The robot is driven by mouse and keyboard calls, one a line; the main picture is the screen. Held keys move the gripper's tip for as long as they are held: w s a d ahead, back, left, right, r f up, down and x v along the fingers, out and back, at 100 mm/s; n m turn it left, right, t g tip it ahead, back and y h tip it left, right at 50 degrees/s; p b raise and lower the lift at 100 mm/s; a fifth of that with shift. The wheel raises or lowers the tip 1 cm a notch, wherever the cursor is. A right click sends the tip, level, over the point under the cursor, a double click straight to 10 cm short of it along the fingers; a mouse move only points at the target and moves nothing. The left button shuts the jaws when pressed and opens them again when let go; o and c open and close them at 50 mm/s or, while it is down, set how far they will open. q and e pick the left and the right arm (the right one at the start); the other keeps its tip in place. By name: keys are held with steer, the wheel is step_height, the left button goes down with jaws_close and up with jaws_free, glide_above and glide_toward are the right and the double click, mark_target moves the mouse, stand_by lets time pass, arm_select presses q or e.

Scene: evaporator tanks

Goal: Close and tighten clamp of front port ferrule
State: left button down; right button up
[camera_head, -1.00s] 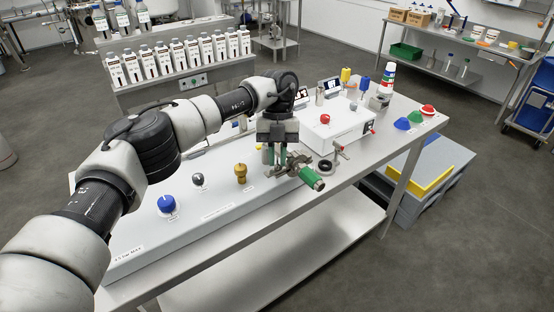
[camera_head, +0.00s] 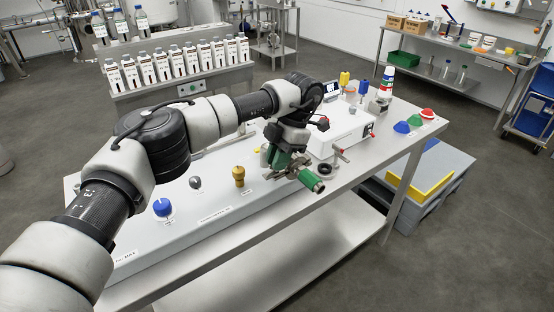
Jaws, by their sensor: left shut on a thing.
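My left arm reaches in from the left over the white panel unit. My left gripper (camera_head: 283,162) is over the front edge of that unit and is shut on the clamp of the front port ferrule (camera_head: 299,172). The metal clamp sits around the port, whose green cylindrical end (camera_head: 312,182) points toward the lower right. The fingertips partly hide the clamp, and I cannot tell how far it is closed. My right gripper is not in view.
A blue knob (camera_head: 163,207), a grey knob (camera_head: 195,183) and a brass fitting (camera_head: 239,176) stand on the panel left of the port. A black ring (camera_head: 324,170) lies beside the port. The steel table (camera_head: 352,174) has bare room at the front right.

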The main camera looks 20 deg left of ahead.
arm_select(q)
steer(key=m+t+y, duration=0.1)
steer(key=m, duration=0.3)
steer(key=shift+m, duration=0.4)
steer(key=m+t+b, duration=0.1)
steer(key=m+t, duration=0.1)
steer(key=m, duration=0.2)
steer(key=shift+s+y, duration=0.1)
steer(key=shift+y, duration=0.3)
steer(key=m+t+b, duration=0.1)
steer(key=m+t, duration=0.1)
steer(key=m, duration=0.3)
steer(key=m+t+h+b, duration=0.1)
steer(key=m, duration=0.3)
steer(key=shift+s+b, duration=0.1)
steer(key=shift+b, duration=0.2)
steer(key=c, duration=1.3)
jaws_free()
